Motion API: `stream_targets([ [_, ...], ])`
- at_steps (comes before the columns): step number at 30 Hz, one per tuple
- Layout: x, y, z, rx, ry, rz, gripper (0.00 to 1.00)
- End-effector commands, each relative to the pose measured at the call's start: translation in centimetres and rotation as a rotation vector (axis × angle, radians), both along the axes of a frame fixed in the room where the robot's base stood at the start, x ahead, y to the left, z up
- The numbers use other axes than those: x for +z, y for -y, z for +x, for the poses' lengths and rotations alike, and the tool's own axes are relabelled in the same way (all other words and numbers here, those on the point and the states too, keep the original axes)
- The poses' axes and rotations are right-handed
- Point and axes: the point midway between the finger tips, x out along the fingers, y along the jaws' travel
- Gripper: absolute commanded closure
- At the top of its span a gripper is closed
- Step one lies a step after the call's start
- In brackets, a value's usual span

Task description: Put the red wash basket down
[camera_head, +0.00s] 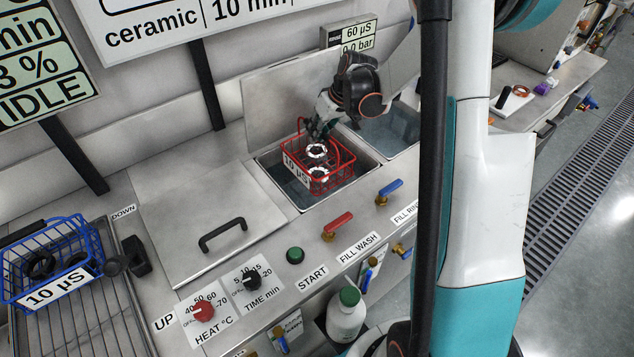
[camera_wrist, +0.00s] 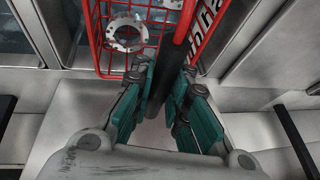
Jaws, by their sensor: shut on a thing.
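The red wash basket (camera_head: 333,178) is a wire basket with a "10 µS" label and ring-shaped metal parts in it. In the head view it is at the open wash tank (camera_head: 296,194), over or partly inside the opening; I cannot tell whether it touches the bottom. My gripper (camera_head: 318,130) is above the basket's back side, shut on its handle. In the wrist view my gripper's teal fingers (camera_wrist: 158,108) close around a dark bar, and the red basket (camera_wrist: 97,38) with a metal ring shows beyond them.
A second water-filled tank (camera_head: 390,133) lies to the right. A closed lid (camera_head: 195,215) with a black handle covers the tank on the left. A blue wire basket (camera_head: 50,258) sits on the rack at far left. Red and blue valve levers, knobs and a white bottle (camera_head: 345,316) line the front.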

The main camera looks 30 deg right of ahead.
Motion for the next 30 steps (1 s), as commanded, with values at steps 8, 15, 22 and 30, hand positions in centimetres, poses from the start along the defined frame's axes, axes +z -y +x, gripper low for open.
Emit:
stream_targets([
  [8,-6.3,0.0,0.1,-0.001,0.001,0.001,1.0],
  [15,-10.8,0.0,0.1,-0.001,0.001,0.001,1.0],
  [22,-12.5,0.0,0.0,-0.001,0.001,0.001,1.0],
  [30,-14.7,0.0,0.0,-0.001,0.001,0.001,1.0],
])
